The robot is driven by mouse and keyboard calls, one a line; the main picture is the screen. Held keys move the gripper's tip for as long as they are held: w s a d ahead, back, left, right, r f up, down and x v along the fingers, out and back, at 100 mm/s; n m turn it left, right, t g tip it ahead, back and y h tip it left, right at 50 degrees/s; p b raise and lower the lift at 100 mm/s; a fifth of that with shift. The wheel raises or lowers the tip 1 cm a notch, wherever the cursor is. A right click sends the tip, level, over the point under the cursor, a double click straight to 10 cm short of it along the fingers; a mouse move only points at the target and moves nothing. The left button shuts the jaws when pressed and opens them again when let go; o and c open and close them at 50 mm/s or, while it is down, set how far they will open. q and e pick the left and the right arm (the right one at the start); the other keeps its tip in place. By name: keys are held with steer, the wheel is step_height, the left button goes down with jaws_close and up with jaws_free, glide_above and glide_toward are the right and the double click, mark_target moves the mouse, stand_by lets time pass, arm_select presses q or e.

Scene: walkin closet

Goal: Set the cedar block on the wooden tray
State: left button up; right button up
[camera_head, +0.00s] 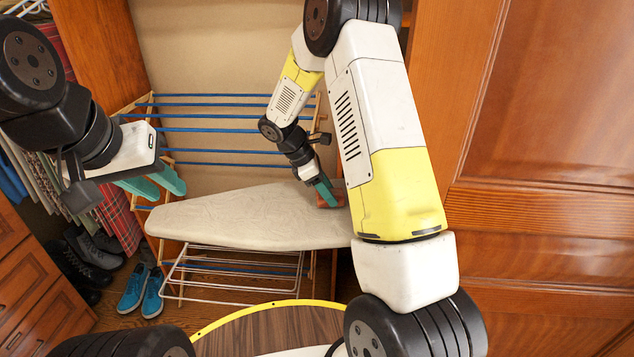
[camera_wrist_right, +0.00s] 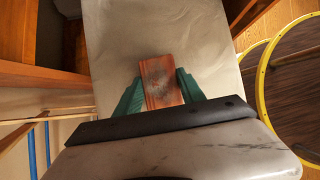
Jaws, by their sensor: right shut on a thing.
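The cedar block (camera_wrist_right: 160,92) is a reddish-brown piece with a grey smudge on its face. My right gripper (camera_wrist_right: 160,94) has its teal fingers on either side of it and is shut on it. In the head view the right gripper (camera_head: 327,194) is over the right end of the ironing board, with the reddish block (camera_head: 336,198) partly hidden by the fingers. I cannot tell whether the block touches the board. My left gripper (camera_head: 162,186) is at the left, its teal fingers apart and empty. I cannot make out a wooden tray in either view.
The pale ironing board (camera_head: 235,216) looks bare to the left of the block. A drying rack with blue rods (camera_head: 215,130) stands behind it. Blue shoes (camera_head: 140,290) are on the floor at left. A wooden panel (camera_head: 560,120) closes off the right.

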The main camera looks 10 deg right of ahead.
steer(key=shift+f, duration=0.5)
steer(key=shift+f, duration=0.15)
steer(key=o, duration=1.3)
steer(key=shift+o, duration=0.2)
